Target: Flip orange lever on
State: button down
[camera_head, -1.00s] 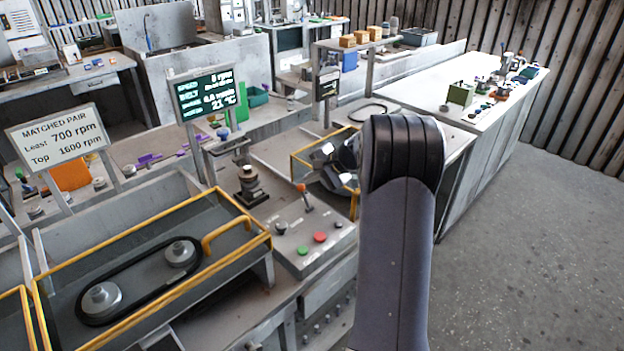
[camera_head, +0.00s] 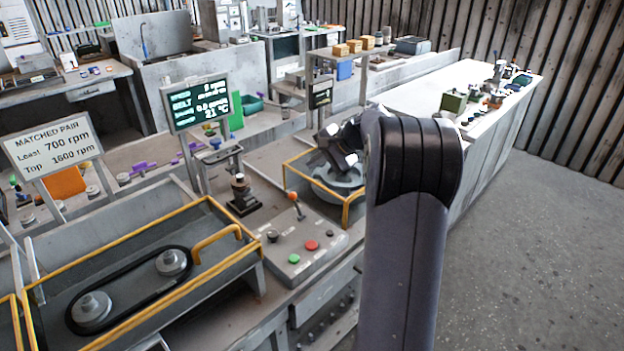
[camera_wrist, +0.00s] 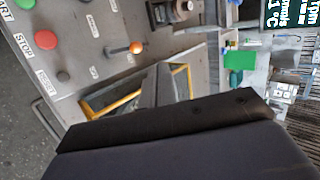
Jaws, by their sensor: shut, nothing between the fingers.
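The orange lever (camera_head: 292,195) is a thin stem with an orange knob on a sloped grey control panel (camera_head: 312,262). In the head view its knob end leans slightly left of its base. The orange knob (camera_wrist: 136,47) also shows clearly in the wrist view, and nothing touches it. My gripper (camera_head: 338,160) is shut and empty, behind and right of the lever, above the yellow-framed housing. My arm hides part of that housing. The panel also carries a green button (camera_head: 294,258), a red button (camera_head: 312,245) and a dark knob (camera_head: 272,236).
A yellow-railed belt bay (camera_head: 130,275) with two pulleys lies left of the panel. A dark post fixture (camera_head: 241,190) stands close left of the lever. A readout screen (camera_head: 195,102) and sign (camera_head: 50,145) rise behind. Space directly above the lever looks clear.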

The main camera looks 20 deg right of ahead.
jog(key=shift+s+d+r, duration=0.1)
jog(key=shift+d+r, duration=0.1)
jog(key=shift+r, duration=0.55)
jog(key=shift+s+d+r, duration=0.1)
jog(key=shift+d+r, duration=0.15)
jog(key=shift+r, duration=0.5)
jog(key=shift+s+d+r, duration=0.1)
jog(key=shift+d+r, duration=0.1)
jog(key=shift+r, duration=0.55)
jog(key=shift+w+f, duration=0.1)
jog(key=w+a+f, duration=0.1)
jog(key=a+f, duration=0.1)
jog(key=f, duration=0.4)
jog(key=w+a+f, duration=0.1)
jog(key=f, duration=0.5)
jog(key=shift+w+a+f, duration=0.3)
jog(key=shift+w+a, duration=0.1)
jog(key=shift+r, duration=0.15)
